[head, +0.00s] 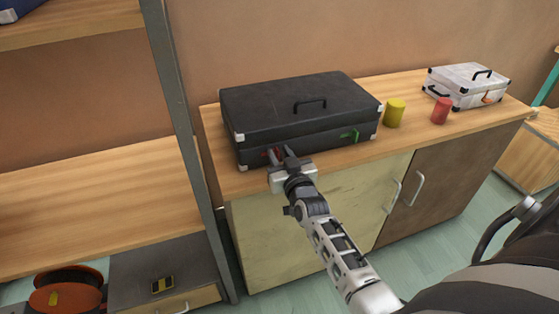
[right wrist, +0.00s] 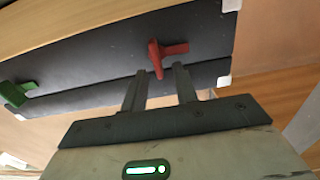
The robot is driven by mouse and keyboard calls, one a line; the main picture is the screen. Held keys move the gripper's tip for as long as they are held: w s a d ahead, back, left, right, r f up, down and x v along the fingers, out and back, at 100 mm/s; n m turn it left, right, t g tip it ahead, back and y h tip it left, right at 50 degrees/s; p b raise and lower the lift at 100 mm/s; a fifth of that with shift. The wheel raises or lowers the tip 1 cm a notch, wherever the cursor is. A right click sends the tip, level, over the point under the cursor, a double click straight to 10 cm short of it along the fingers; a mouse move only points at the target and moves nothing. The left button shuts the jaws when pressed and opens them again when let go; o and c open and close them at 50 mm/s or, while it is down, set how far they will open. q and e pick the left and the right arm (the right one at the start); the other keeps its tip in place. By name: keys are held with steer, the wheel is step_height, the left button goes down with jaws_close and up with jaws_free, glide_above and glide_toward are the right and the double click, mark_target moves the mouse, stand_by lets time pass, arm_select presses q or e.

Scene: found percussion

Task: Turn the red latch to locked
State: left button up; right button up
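The red latch (right wrist: 157,56) is on the front of the black case (head: 300,100). In the right wrist view it has an upright bar and an arm pointing right. In the head view the latch (head: 266,154) is partly hidden by my right gripper (head: 278,152). In the right wrist view the two fingers of my right gripper (right wrist: 160,70) are apart. Their tips are close to the latch, near the lower end of its bar; I cannot tell whether they touch it. My left gripper is not in view.
A green latch (head: 349,136) is on the same case front, to the right. A yellow cylinder (head: 395,113), a red cylinder (head: 441,110) and a white case (head: 466,86) stand right on the wooden counter (head: 408,133). A grey shelf post (head: 182,110) rises at left.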

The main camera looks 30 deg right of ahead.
steer(key=shift+w+d, duration=0.1)
steer(key=shift+w, duration=0.25)
jaws_close()
